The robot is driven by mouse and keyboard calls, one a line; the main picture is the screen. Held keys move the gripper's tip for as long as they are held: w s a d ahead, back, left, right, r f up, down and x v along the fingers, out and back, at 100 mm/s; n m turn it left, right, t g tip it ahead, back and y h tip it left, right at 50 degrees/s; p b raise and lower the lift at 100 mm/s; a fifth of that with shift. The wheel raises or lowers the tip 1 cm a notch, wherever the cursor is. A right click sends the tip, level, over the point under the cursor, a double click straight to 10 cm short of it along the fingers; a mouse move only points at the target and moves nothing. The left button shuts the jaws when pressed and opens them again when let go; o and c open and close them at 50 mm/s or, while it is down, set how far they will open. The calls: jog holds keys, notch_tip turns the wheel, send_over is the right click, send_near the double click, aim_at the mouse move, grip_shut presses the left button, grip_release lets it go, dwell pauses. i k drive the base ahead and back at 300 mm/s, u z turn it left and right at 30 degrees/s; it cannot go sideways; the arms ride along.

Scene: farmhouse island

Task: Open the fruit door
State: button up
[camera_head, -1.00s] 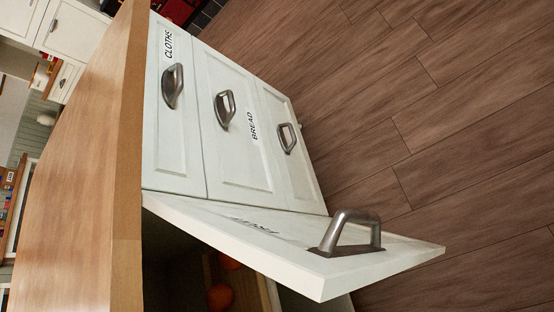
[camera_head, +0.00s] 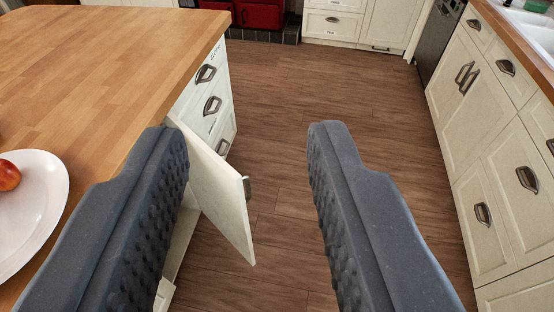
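The fruit door (camera_head: 222,184) is a white panel on the side of the wooden-topped island. It stands swung out from the island, with its edge towards me. Its metal handle (camera_head: 247,188) shows on the far side. My gripper (camera_head: 250,135) is open and empty, its two dark ridged fingers wide apart. The left finger lies in front of part of the island and the door's near side; I cannot tell whether it touches the door. The right finger is over the floor. The inside of the cabinet is mostly hidden by the left finger.
The wooden island top (camera_head: 110,70) carries a white plate (camera_head: 38,200) with a red fruit (camera_head: 8,176). White drawers (camera_head: 208,100) with handles are beyond the door. White cabinets (camera_head: 490,150) line the right. The floor (camera_head: 300,90) between is clear.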

aim_at(217, 186)
jog(key=z, duration=0.45)
jog(key=k, duration=1.1)
jog(key=z, duration=0.1)
jog(key=i, duration=0.45)
jog(key=u, duration=0.65)
jog(key=i, duration=1.15)
jog(key=z, duration=0.55)
jog(key=i, duration=0.45)
jog(key=z, duration=0.45)
